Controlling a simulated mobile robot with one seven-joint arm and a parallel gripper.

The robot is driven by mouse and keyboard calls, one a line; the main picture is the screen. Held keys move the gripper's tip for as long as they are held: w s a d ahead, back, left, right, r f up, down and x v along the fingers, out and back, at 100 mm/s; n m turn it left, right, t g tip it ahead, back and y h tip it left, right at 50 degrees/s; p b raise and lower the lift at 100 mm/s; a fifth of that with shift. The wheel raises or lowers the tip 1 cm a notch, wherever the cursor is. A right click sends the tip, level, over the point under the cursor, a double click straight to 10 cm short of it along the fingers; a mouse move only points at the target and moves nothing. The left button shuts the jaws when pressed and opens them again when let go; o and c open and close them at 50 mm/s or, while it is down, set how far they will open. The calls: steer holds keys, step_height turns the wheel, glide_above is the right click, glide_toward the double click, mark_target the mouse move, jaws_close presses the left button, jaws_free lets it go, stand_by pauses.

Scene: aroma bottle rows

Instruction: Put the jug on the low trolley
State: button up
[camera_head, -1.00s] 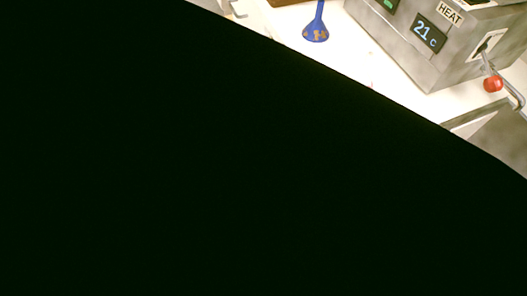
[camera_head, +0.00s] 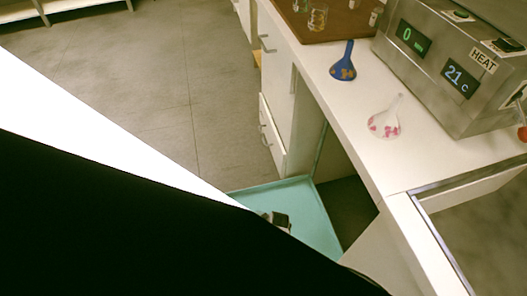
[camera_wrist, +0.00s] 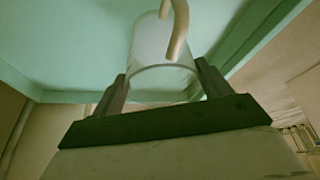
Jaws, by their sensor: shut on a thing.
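The jug (camera_wrist: 150,42) is a pale, cloudy cylinder with a curved beige handle (camera_wrist: 179,32), seen in the wrist view. My gripper (camera_wrist: 164,84) is shut on it, with one dark finger on each side. The low trolley shows as a teal tray with a raised rim (camera_wrist: 240,40) around the jug in the wrist view. In the head view the trolley (camera_head: 312,218) is low beside the white cabinet, partly covered by my dark arm. A small grey and dark piece shows over it there. I cannot tell whether the jug touches the tray.
The grey floor (camera_head: 150,90) at the left is clear.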

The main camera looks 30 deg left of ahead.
steer(key=shift+f, duration=0.2)
steer(key=o, duration=1.7)
